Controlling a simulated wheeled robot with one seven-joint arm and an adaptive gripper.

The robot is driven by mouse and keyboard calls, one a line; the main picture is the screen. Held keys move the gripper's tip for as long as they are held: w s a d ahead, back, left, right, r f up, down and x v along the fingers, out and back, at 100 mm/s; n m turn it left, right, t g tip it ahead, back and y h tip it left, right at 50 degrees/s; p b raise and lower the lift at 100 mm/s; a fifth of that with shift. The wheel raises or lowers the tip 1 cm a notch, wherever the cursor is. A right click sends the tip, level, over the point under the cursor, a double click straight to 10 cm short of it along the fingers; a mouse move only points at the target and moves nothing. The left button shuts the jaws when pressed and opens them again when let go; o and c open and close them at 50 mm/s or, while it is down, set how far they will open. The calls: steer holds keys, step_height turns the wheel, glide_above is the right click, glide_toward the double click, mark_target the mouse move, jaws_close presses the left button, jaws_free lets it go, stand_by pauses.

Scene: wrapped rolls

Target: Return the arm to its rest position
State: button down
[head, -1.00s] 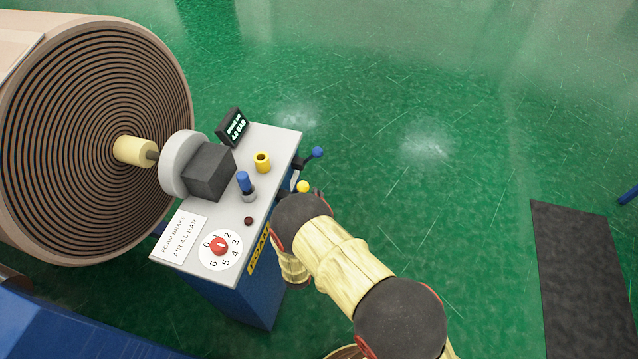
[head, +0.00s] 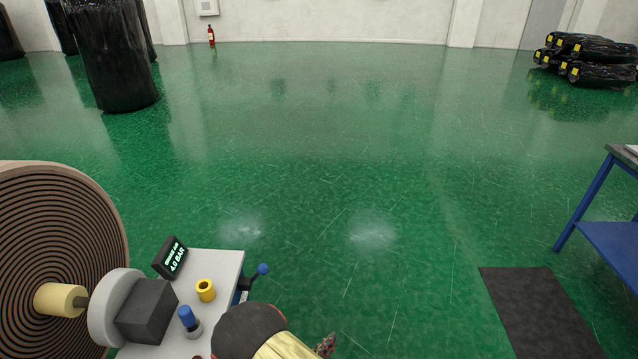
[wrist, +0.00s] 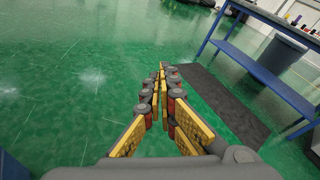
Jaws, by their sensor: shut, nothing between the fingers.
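My gripper (wrist: 161,78) is shut and empty in the wrist view, its yellow and dark fingers together above the green floor. In the head view my arm (head: 262,337) shows at the bottom edge, just right of the control stand (head: 226,264). A small dark part, perhaps of my gripper, pokes up right of the arm; most of the arm and gripper is out of that view.
A large brown roll (head: 50,240) stands left of the stand. A blue-framed bench (head: 590,200) and a dark mat (head: 535,305) are at right. Black-wrapped rolls (head: 590,60) lie stacked far right; another (head: 112,60) stands far left. The middle floor is clear.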

steer(key=s+d+r+m+g+y, duration=0.2)
steer(key=s+d+r+m+g, duration=0.35)
steer(key=s+r+m, duration=0.45)
steer(key=s+d+r+m+g+y, duration=0.2)
steer(key=s+d+r+m+g, duration=0.25)
steer(key=r+m+g, duration=0.5)
steer(key=s+d+r+m+t+y, duration=0.3)
steer(key=r+m, duration=0.3)
steer(key=r, duration=0.4)
steer(key=s+d+r+m+t+y, duration=0.2)
steer(key=r+m+t, duration=0.4)
steer(key=r, duration=0.5)
steer(key=shift+s+d+m+y, duration=0.35)
steer(key=shift+s+d+y, duration=0.05)
steer(key=shift+s+d, duration=0.25)
